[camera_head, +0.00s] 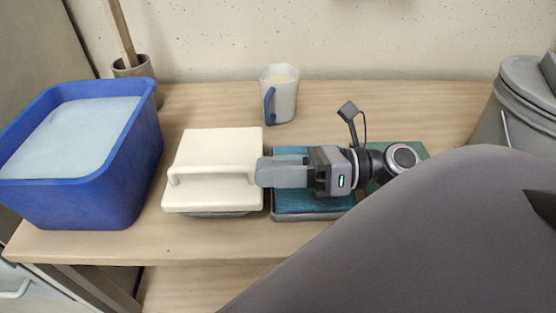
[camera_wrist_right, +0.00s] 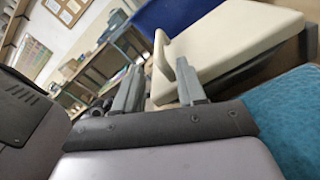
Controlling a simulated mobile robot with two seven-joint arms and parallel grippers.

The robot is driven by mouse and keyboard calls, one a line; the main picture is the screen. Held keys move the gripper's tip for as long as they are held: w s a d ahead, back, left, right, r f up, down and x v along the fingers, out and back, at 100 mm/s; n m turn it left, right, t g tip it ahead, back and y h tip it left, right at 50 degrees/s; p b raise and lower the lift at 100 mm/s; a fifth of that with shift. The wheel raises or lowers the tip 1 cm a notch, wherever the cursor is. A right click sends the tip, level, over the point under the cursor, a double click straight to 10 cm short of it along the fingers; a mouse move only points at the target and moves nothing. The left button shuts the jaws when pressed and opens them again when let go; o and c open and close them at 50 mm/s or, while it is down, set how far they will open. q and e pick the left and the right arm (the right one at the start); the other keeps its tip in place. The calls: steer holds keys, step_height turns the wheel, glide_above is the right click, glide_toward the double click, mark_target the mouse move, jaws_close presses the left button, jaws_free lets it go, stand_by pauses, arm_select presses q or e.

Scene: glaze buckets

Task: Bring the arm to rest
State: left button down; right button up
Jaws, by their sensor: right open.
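My right gripper (camera_head: 262,172) reaches leftward over a teal pad in a grey tray, its fingertips near the right edge of a cream lidded block with a handle (camera_head: 215,160). My left gripper does not show in either view.
A blue bucket (camera_head: 140,140) of pale liquid stands at the left. A white mug (camera_head: 285,100) with a blue handle stands behind my gripper. The teal pad (camera_head: 305,203) lies below it. A grey bin (camera_head: 525,85) stands at the right. The bench's front strip (camera_head: 150,240) is clear.

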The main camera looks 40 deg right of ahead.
steer(key=shift+s+d+r, duration=0.1)
steer(key=shift+s+d, duration=0.1)
steer(key=shift+d, duration=0.05)
stand_by(0.4)
steer(key=shift+r, duration=0.1)
